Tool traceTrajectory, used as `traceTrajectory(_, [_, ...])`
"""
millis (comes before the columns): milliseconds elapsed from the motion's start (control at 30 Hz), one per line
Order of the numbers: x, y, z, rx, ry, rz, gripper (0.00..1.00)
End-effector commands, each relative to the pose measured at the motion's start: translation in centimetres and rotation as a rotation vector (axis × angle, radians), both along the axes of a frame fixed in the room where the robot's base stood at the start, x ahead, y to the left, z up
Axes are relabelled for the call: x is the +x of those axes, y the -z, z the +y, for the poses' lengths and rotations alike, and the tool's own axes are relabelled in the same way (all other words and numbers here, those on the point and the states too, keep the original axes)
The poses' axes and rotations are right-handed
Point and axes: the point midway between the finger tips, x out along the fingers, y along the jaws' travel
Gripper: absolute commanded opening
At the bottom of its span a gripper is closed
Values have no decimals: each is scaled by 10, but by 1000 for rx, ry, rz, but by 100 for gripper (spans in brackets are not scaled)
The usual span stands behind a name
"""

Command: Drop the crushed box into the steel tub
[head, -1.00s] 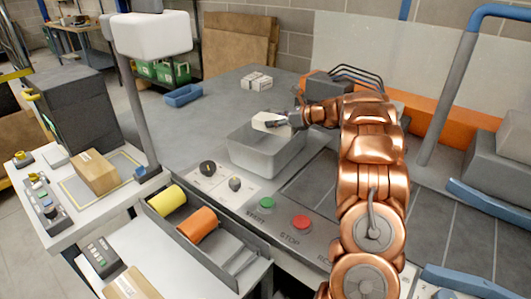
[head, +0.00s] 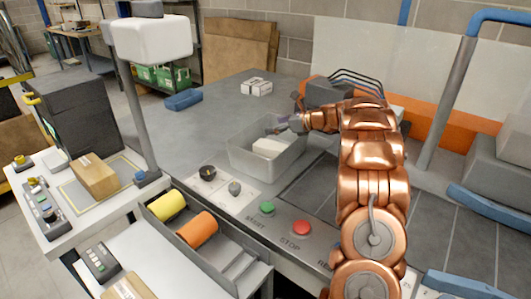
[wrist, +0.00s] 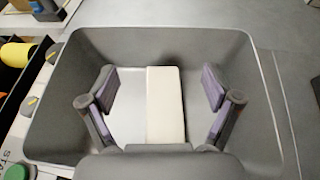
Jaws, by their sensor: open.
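The steel tub (head: 238,158) stands on the grey worktop, open at the top; its grey walls (wrist: 60,110) fill most of the wrist view. A pale, cream-white box (head: 268,147), which I take to be the crushed box, lies inside the tub, below the rim. In the wrist view the box (wrist: 165,110) lies lengthwise near the middle of the tub. My gripper (head: 280,127) is above the tub's back part. Its fingers are spread (wrist: 158,88) with clear gaps on both sides of the box. Any crushing of the box is hard to make out.
Small white boxes (head: 256,87) and a blue tray (head: 184,100) sit behind the tub. A panel with black knobs (head: 208,173) and green and red buttons (head: 301,227) lies in front. Yellow and orange rolls (head: 198,230) are front left. A grey post (head: 138,110) rises at left.

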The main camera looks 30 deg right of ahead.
Motion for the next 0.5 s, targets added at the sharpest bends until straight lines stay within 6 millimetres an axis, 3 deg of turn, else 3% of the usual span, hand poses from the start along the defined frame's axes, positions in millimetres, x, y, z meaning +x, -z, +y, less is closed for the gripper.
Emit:
traceTrajectory(267, [-18, -10, -10, -1, 2, -2, 89])
traceTrajectory(500, [-54, -27, -30, -2, 3, -4, 89])
